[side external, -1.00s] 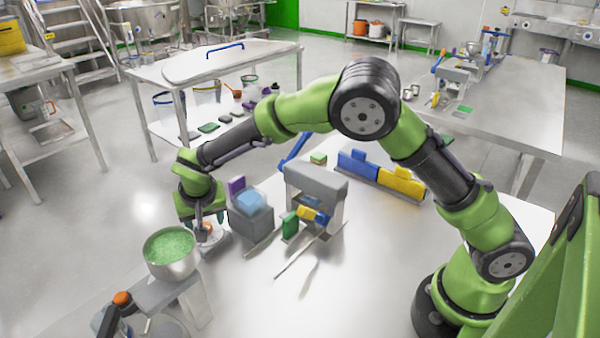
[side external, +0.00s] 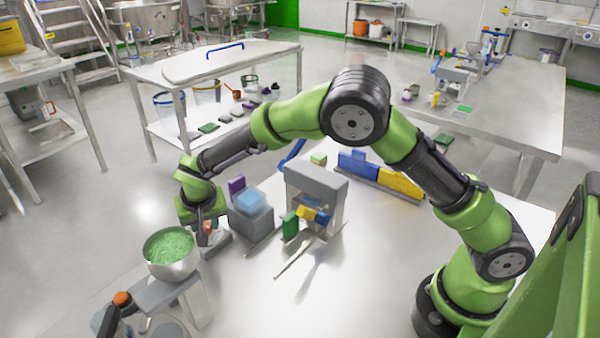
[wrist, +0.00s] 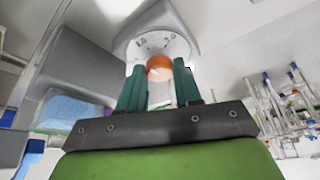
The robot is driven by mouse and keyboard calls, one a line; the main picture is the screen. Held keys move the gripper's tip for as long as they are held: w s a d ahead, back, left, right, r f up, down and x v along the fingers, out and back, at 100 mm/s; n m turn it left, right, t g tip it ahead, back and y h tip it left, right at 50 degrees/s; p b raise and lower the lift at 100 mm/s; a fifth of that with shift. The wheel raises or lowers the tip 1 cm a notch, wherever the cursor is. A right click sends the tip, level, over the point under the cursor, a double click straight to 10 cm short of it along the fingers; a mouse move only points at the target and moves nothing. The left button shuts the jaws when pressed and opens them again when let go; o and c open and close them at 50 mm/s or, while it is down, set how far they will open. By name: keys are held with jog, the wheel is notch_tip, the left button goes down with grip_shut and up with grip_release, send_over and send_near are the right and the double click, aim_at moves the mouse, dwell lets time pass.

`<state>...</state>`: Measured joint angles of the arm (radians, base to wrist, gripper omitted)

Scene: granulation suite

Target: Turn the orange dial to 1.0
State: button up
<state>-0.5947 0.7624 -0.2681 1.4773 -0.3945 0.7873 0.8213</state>
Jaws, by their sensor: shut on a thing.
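The orange dial (wrist: 159,67) sits on a round pale face with dark marks (wrist: 150,42) in the wrist view. My gripper (wrist: 160,88) has its two green fingers at the dial's left and right sides, shut on it. In the side external view my gripper (side external: 207,228) points down at the dial's low grey base (side external: 216,243), and a bit of orange shows between the fingers. I cannot read which number the dial points to.
A metal bowl of green granules (side external: 171,254) stands close in front of my gripper. A grey box with a blue top (side external: 251,212) is just to its right. A grey arch-shaped stand (side external: 316,187) is farther right. The table's middle front is clear.

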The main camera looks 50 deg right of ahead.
jog(key=n, duration=0.2)
jog(key=n+y, duration=0.1)
jog(key=n, duration=0.1)
jog(key=n+y, duration=0.1)
jog(key=n, duration=0.1)
jog(key=shift+d+t, duration=0.3)
jog(key=shift+d, duration=0.05)
jog(key=n+y, duration=0.1)
jog(key=n, duration=0.2)
jog(key=n+g+y, duration=0.1)
jog(key=n, duration=0.1)
jog(key=shift+d+n, duration=0.15)
jog(key=shift+n, duration=0.25)
jog(key=o, duration=1)
jog(key=shift+o, duration=0.2)
jog(key=v, duration=1.7)
jog(key=shift+d, duration=0.3)
jog(key=shift+f, duration=0.15)
